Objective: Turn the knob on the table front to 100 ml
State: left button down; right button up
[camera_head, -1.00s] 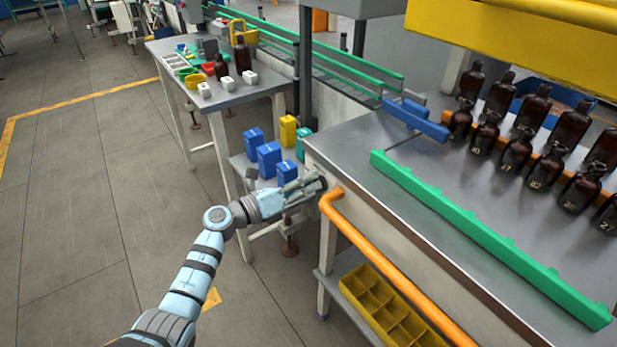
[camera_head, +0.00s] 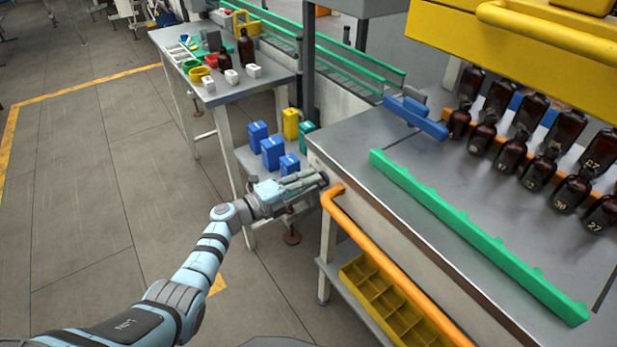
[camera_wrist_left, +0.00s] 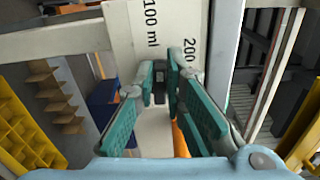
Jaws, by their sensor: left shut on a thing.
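My left gripper (camera_head: 322,181) reaches from the left to the front corner of the grey metal table (camera_head: 420,240). In the left wrist view its green-padded fingers (camera_wrist_left: 163,82) are shut on a small dark knob (camera_wrist_left: 159,92), mostly hidden between the fingertips. The knob is at a pale dial plate (camera_wrist_left: 120,25) on the table front. The mark "100 ml" (camera_wrist_left: 151,22) shows above the fingers, and "200" (camera_wrist_left: 188,50) is to its right, partly covered by the right finger. Which mark the knob points at cannot be told. My right gripper is not in view.
An orange rail (camera_head: 375,250) runs along the table front, close to the gripper. A yellow divided bin (camera_head: 385,300) is on the shelf below. Blue boxes (camera_head: 271,152) stand on a low shelf behind the gripper. Several amber bottles (camera_head: 512,152) are at the right.

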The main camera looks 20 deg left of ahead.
pick_arm(q)
jog(key=shift+f+n, duration=0.2)
jog(key=shift+n, duration=0.3)
jog(key=c, duration=1.7)
grip_release()
jog(key=shift+o, duration=0.2)
jog(key=shift+r, duration=0.1)
jog(key=shift+s, duration=0.1)
jog(key=v, duration=1.2)
